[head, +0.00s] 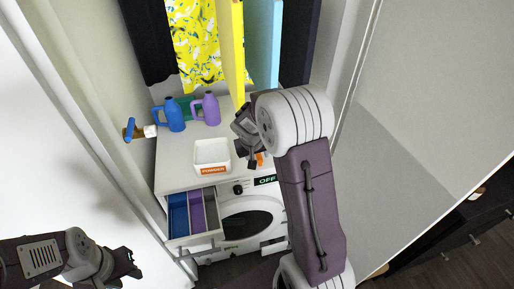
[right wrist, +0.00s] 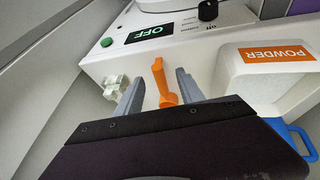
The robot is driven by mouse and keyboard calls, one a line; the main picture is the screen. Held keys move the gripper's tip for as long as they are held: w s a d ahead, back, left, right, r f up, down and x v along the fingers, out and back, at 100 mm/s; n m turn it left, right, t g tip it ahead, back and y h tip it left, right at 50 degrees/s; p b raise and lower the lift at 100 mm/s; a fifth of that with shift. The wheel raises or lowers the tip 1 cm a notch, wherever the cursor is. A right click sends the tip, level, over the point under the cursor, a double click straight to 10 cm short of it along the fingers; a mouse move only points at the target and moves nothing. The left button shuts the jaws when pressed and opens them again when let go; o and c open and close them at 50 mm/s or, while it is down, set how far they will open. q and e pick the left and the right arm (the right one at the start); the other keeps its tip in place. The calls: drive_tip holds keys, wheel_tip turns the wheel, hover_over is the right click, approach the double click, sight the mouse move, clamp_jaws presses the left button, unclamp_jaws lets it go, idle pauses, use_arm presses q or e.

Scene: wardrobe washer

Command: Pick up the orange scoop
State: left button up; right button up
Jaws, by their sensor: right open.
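The orange scoop (right wrist: 162,82) stands out between the two fingers of my right gripper (right wrist: 158,92) in the right wrist view. The fingers are apart, one on each side of it, and I cannot tell whether either touches it. In the head view my right gripper (head: 247,148) is over the right part of the white counter, and only a small bit of the orange scoop (head: 260,159) shows beside it. My left gripper (head: 130,264) is at the lower left, away from the counter; its jaw opening is not clear.
A white box labelled POWDER (head: 211,155) stands left of my right gripper. A blue jug (head: 174,115) and a purple jug (head: 211,108) stand behind. Below are an open drawer with coloured compartments (head: 190,241) and the washer (head: 250,220). Clothes (head: 192,45) hang above.

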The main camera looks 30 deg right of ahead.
sight(259, 158)
drive_tip(key=shift+w+d, duration=0.1)
drive_tip(key=shift+w, duration=0.05)
drive_tip(key=x, duration=0.5)
drive_tip(key=shift+w+d+f, duration=0.15)
drive_tip(key=shift+w+d, duration=0.15)
drive_tip(key=shift+s, duration=0.1)
clamp_jaws()
